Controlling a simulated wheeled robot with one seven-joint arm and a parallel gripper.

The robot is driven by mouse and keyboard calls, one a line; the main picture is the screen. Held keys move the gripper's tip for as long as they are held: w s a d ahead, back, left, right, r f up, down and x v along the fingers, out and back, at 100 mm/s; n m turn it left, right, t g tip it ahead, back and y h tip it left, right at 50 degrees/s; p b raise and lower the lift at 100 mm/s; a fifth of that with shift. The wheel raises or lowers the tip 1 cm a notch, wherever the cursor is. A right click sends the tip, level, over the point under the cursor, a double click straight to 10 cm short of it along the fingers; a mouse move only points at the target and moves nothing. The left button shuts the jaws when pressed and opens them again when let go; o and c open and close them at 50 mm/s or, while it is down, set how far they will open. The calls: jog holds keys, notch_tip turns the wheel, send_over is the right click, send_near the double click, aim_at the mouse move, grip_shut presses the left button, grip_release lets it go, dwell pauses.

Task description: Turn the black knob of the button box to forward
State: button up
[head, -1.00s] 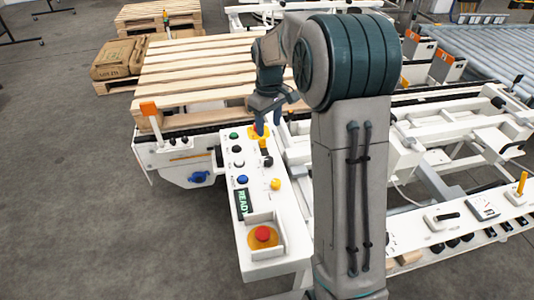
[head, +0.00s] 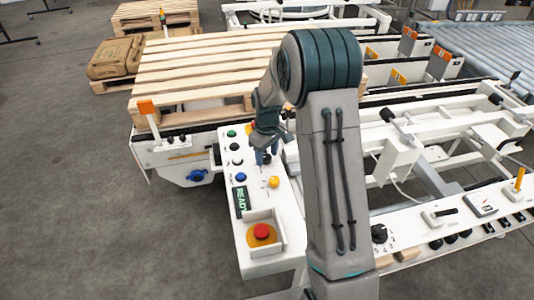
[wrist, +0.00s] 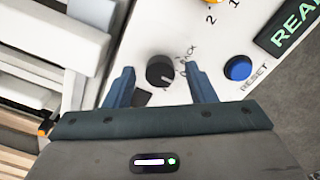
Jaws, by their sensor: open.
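The button box (head: 262,205) is a white sloped panel in the middle of the head view. My gripper (wrist: 162,72) is open, with one blue finger on each side of the knob and a visible gap to both. In the head view my gripper (head: 266,155) is low over the upper part of the box and hides the knob.
On the box are a blue reset button (wrist: 237,68), a yellow knob (head: 274,182), a READY display (head: 240,203) and a red emergency stop (head: 262,231) inside a raised guard. A wooden pallet (head: 200,75) lies behind. White conveyor frames stand on the right.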

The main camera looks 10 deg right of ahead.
jog(key=c, duration=1)
jog(key=shift+o, duration=0.2)
jog(key=shift+m, duration=0.3)
jog(key=m, duration=0.3)
jog(key=shift+m+b, duration=0.3)
jog(key=shift+b, duration=0.1)
jog(key=m, duration=0.4)
jog(key=shift+a+m, duration=0.1)
jog(key=shift+m, duration=0.2)
jog(key=o, duration=1)
jog(key=shift+c, duration=0.2)
